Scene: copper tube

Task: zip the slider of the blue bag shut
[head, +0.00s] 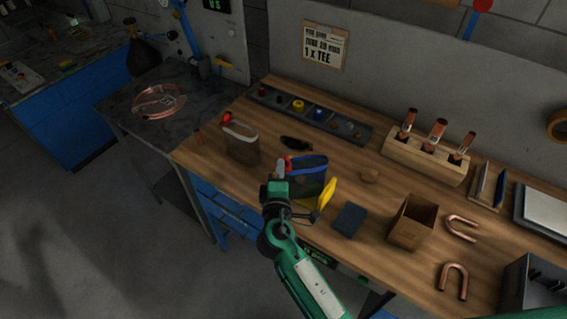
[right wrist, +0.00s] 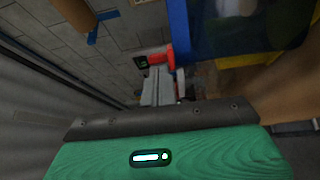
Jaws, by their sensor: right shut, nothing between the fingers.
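The blue bag (head: 309,184) stands on the wooden bench, a dark see-through pouch with a blue top band. A red slider (head: 287,159) sits at the left end of that band. In the right wrist view the blue bag (right wrist: 233,22) fills the upper right, with the red slider (right wrist: 158,57) at the edge of its blue band. My right gripper (head: 280,166) is shut and empty, its fingertips close to the slider at the bag's left side; it also shows in the right wrist view (right wrist: 165,83). I cannot tell whether they touch. My left gripper is not in view.
A second bag (head: 240,141) with a red slider stands to the left. A cardboard box (head: 409,226), copper bends (head: 453,281) and a wooden tube block (head: 424,159) occupy the right side.

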